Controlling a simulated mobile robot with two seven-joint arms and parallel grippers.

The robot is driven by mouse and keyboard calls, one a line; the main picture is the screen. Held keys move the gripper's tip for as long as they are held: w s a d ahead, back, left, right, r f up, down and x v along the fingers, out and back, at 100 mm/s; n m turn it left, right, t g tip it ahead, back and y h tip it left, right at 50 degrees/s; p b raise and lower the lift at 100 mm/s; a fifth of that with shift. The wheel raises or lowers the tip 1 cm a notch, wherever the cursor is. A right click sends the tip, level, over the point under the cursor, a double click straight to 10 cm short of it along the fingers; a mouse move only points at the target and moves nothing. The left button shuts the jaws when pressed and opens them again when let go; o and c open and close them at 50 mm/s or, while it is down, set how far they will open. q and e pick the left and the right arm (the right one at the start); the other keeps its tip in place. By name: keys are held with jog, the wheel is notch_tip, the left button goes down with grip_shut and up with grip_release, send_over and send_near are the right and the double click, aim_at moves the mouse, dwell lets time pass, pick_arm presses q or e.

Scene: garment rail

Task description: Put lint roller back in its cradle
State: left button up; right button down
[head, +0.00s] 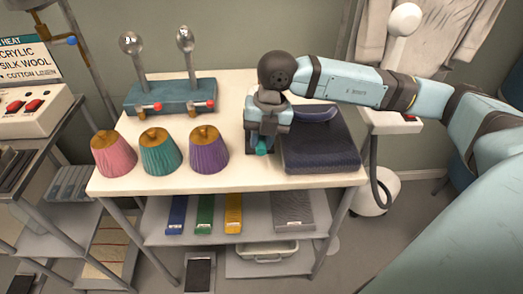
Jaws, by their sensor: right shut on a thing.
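My right gripper (264,134) reaches in from the right and points down at the table, left of a dark navy slab. It is shut on the lint roller, of which only a small teal part (263,146) shows below the fingers. The gripper hides the rest of it. A dark block shows low around the fingers. I cannot tell whether it is the cradle or part of the gripper, nor whether the roller touches it. My left gripper is not in view.
The white table (225,88) also holds the navy slab (320,150) with a curved purple piece (315,113) on it. Pink (113,157), teal (160,155) and purple (208,153) cones stand at left. A blue-grey stand (170,97) with two upright silver-topped rods is behind them.

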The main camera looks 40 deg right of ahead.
jog(key=x, duration=0.3)
jog(key=shift+d+f, duration=0.3)
jog(key=shift+f, duration=0.25)
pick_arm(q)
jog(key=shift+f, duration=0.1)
pick_arm(e)
jog(key=shift+f, duration=0.1)
jog(key=shift+f+b, duration=0.5)
jog(key=shift+b, duration=0.2)
jog(key=c, duration=1)
grip_release()
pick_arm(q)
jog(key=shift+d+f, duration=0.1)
